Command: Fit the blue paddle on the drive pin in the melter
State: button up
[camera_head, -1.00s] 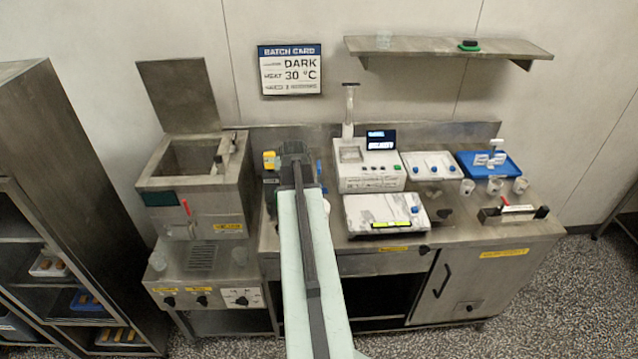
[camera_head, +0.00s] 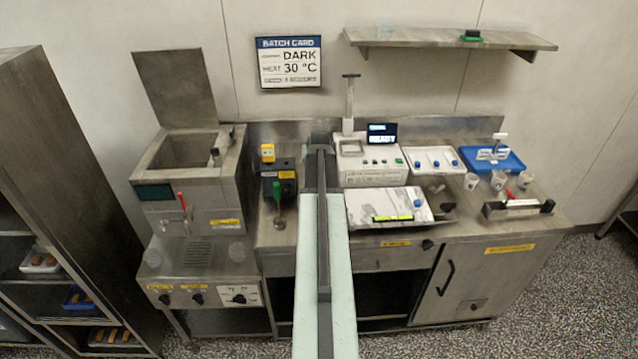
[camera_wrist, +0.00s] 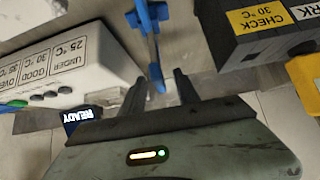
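The blue paddle (camera_wrist: 148,35) shows in the wrist view as upright blue bars, with a narrow end reaching down between my fingers. My gripper (camera_wrist: 160,76) points at it; its two dark fingers stand apart, with gaps visible on both sides of the blue part. In the head view my arm hides the paddle, and my gripper's fingertips are not clear. The melter (camera_head: 187,165) is the open steel tank at the left, its lid raised. A small grey post (camera_head: 214,156) shows at the tank's right inner side; I cannot tell whether it is the drive pin.
A black box (camera_head: 278,180) with yellow labels and a green handle stands left of my arm. A white device (camera_head: 368,172) with a lit READY display stands right of it. A marble slab (camera_head: 388,205), white tray (camera_head: 432,161) and blue tray (camera_head: 490,160) lie farther right.

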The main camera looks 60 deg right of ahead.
jog(key=shift+w+f, duration=0.1)
grip_shut()
dwell(1.3)
